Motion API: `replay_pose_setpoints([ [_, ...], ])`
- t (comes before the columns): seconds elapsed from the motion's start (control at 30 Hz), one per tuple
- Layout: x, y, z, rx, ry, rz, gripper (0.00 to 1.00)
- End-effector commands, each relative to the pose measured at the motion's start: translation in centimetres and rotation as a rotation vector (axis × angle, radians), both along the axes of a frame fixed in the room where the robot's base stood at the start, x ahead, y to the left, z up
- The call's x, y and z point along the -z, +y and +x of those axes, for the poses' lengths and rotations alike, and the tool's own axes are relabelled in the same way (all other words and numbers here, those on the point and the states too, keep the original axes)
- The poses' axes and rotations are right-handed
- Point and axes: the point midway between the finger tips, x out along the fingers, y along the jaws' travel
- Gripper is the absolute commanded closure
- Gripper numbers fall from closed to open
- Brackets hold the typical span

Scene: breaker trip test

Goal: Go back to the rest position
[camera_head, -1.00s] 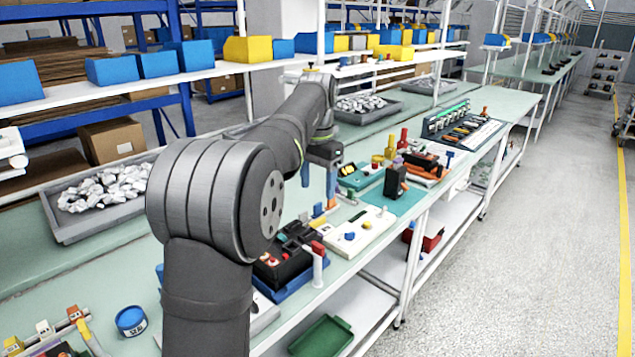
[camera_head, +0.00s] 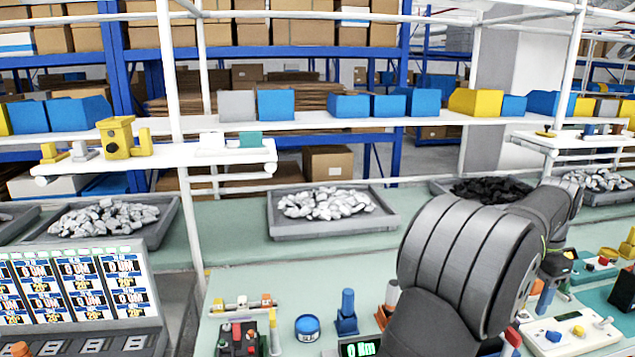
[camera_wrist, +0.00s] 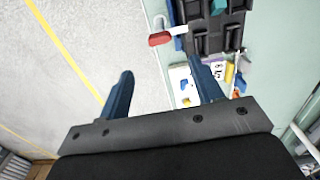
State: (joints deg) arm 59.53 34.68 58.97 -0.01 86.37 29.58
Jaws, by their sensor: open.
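My gripper (camera_wrist: 163,85) is open in the wrist view, its two blue fingers apart and nothing between them. Below the gap lie the pale floor and the bench's front edge. In the head view my gripper (camera_head: 547,285) hangs at the right, above the bench, partly hidden behind my own arm. A black device (camera_wrist: 213,28) with a red-and-white part (camera_wrist: 166,37) beside it shows beyond the fingers in the wrist view. A white board with small coloured parts (camera_wrist: 184,84) lies by the right finger, partly covered by it.
Clear bench surface lies in the middle.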

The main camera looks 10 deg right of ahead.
Motion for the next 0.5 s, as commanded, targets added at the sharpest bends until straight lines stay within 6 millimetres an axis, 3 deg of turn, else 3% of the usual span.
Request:
replay_pose_setpoints([
  [0.2,4.6,0.0,0.0,0.000,0.002,0.003,0.40],
  [0.5,9.5,0.0,0.0,0.001,0.001,0.002,0.40],
])
